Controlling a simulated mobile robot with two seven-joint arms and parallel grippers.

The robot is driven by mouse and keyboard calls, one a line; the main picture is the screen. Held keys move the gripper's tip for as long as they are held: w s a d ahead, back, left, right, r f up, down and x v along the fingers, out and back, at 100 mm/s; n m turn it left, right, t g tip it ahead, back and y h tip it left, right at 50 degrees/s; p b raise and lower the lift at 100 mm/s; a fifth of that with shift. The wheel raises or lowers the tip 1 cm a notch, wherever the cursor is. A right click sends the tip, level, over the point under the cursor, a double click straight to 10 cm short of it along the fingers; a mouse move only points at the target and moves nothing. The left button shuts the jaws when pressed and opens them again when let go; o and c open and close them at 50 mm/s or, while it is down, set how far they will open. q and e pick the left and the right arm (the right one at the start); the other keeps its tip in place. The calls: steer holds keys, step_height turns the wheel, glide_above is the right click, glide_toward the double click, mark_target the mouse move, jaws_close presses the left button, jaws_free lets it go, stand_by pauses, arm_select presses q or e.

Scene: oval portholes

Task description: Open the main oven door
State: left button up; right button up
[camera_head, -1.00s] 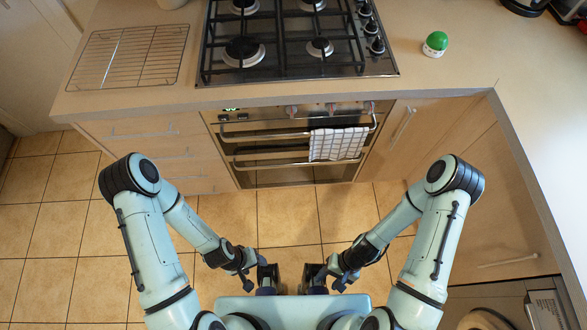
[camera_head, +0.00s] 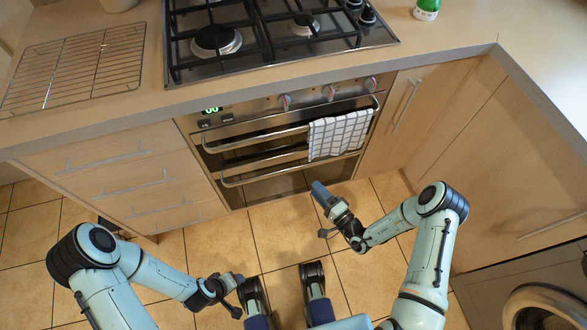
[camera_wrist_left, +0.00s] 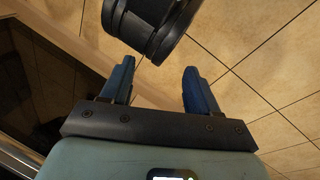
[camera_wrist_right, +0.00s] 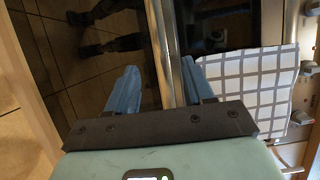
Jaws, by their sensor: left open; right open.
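The oven (camera_head: 262,188) has a silver upper handle bar (camera_head: 250,137) and a lower bar (camera_head: 250,177) on its dark glass front. The doors look shut. A checked towel (camera_head: 340,133) hangs over the upper bar. My right gripper (camera_head: 321,192) is open and low in front of the oven, below the towel. In the right wrist view a silver bar (camera_wrist_right: 172,55) runs past its fingertips (camera_wrist_right: 160,68); I cannot tell whether it lies between them. My left gripper (camera_wrist_left: 157,66) is open and empty, lower down and away from the oven.
A hob (camera_head: 280,35) and a wire rack (camera_head: 80,68) are on the worktop. Drawers (camera_head: 130,180) stand left of the oven, a cupboard (camera_head: 480,150) right, and a washing machine (camera_head: 530,300) at lower right. The tiled floor (camera_head: 275,235) before the oven is clear.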

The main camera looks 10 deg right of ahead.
mark_target(297, 169)
steer(key=b+x, duration=0.3)
steer(key=x, duration=0.8)
steer(key=shift+w+a, duration=0.25)
steer(key=shift+w, duration=0.1)
arm_select(q)
steer(key=w+a+f+t, duration=0.1)
steer(key=w+a+f, duration=0.1)
steer(key=w+f, duration=0.1)
steer(key=shift+w+a+y, duration=0.25)
steer(key=shift+w+y, duration=0.15)
steer(key=shift+w, duration=0.35)
steer(key=shift+f, duration=0.1)
arm_select(e)
jaws_close()
